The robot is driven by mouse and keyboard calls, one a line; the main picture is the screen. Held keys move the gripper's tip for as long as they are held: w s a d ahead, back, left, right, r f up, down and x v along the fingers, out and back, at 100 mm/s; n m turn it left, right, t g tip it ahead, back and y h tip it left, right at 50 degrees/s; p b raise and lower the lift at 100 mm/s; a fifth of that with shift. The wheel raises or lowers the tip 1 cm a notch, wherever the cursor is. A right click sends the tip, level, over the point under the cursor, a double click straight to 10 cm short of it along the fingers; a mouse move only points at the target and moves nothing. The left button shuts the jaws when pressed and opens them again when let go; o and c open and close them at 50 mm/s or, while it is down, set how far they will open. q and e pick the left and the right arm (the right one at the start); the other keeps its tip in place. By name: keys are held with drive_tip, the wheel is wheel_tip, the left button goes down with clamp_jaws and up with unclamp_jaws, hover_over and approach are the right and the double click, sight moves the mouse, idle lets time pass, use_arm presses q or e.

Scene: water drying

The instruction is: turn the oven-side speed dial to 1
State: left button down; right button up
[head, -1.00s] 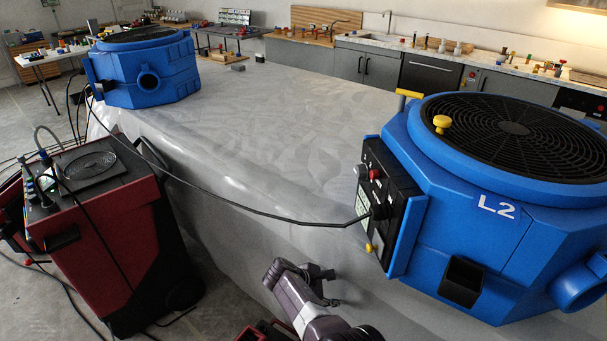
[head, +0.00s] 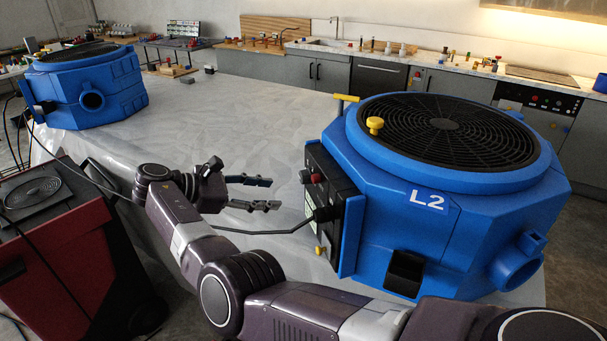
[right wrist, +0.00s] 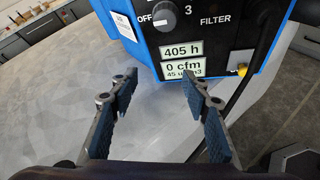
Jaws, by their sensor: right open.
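The oven-side blue air unit marked L2 (head: 430,225) stands on the plastic-covered surface, with a black control panel (head: 328,203) on its left face. In the right wrist view its dark speed dial (right wrist: 165,14) shows at the top edge, between OFF on the left and 3 on the right; its top is cut off. A white mark shows on the dial, but its exact setting is unclear. My right gripper (head: 272,193) is left of the panel, open and empty, pointing at it. In the right wrist view the open fingers (right wrist: 160,84) are below the dial, apart from it. My left gripper is out of view.
Below the dial are displays reading 405 h and 0 cfm (right wrist: 184,66). A red knob (head: 316,178) and a black cable (head: 250,232) are at the panel. Another blue unit (head: 85,90) stands far left. A red machine (head: 70,260) stands at left. An oven (head: 540,105) is behind.

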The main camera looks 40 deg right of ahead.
drive_tip(key=g, duration=0.1)
approach(301, 176)
drive_tip(key=d, duration=0.2)
drive_tip(key=shift+m, duration=0.4)
drive_tip(key=p+x, duration=0.1)
drive_tip(key=x, duration=0.2)
drive_tip(key=f+p+x, duration=0.1)
drive_tip(key=p+x, duration=0.1)
drive_tip(key=x, duration=0.1)
drive_tip(key=shift+s+d, duration=0.1)
drive_tip(key=shift+d+f+p, duration=0.25)
drive_tip(key=shift+d+p, duration=0.05)
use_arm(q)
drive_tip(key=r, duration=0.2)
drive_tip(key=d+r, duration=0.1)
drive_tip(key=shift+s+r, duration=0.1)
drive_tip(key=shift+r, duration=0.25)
use_arm(e)
drive_tip(key=shift+c, duration=0.5)
drive_tip(key=c, duration=1.1)
